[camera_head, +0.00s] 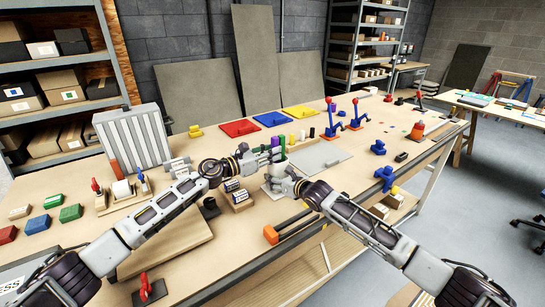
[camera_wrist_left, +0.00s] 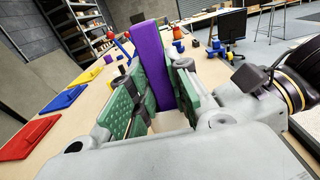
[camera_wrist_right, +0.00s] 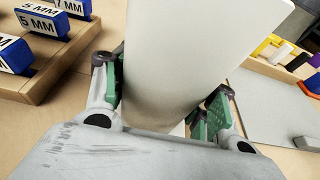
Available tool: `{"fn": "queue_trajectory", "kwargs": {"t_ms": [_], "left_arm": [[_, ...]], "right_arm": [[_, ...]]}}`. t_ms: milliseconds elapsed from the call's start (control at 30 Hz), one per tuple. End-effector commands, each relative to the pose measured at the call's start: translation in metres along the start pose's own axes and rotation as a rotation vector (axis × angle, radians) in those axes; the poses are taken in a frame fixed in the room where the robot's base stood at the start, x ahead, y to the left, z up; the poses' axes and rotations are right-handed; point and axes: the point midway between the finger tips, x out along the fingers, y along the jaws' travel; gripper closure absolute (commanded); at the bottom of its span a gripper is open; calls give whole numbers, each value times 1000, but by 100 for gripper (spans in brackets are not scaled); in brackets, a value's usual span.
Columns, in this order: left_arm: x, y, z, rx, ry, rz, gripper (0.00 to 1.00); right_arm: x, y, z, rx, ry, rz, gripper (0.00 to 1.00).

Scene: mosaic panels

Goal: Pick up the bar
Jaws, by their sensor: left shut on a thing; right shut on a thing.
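A purple bar (camera_wrist_left: 153,66) stands between the green pads of my left gripper (camera_head: 276,150) and is gripped there. In the head view only a little of the purple bar (camera_head: 276,141) shows above the fingers. My right gripper (camera_head: 276,180) is lower and nearer the front. It is shut on a large white piece with a curved side (camera_wrist_right: 185,60), which fills the middle of the right wrist view.
Several coloured bars (camera_wrist_right: 280,53) stand in a wooden holder nearby. Blocks marked in MM (camera_wrist_right: 42,20) sit on a wooden base beside my right gripper. A grey plate (camera_head: 320,158) lies to the right. Red (camera_head: 240,128), blue and yellow trays line the table's back.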

Motion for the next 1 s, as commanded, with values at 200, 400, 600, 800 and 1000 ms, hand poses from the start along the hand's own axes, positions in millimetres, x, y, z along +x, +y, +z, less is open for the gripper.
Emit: {"fn": "queue_trajectory", "kwargs": {"t_ms": [200, 400, 600, 800, 1000], "left_arm": [[0, 1, 14, 4, -3, 1, 100], [0, 0, 33, 5, -3, 0, 100], [0, 0, 59, 6, -4, 0, 100], [0, 0, 86, 5, -4, 1, 100], [0, 0, 114, 5, -4, 0, 100]], "right_arm": [[0, 0, -1, 0, 1, -1, 69], [0, 0, -1, 0, 1, -1, 69], [0, 0, -1, 0, 1, -1, 69], [0, 0, -1, 0, 1, -1, 69], [0, 0, -1, 0, 2, -1, 69]]}}
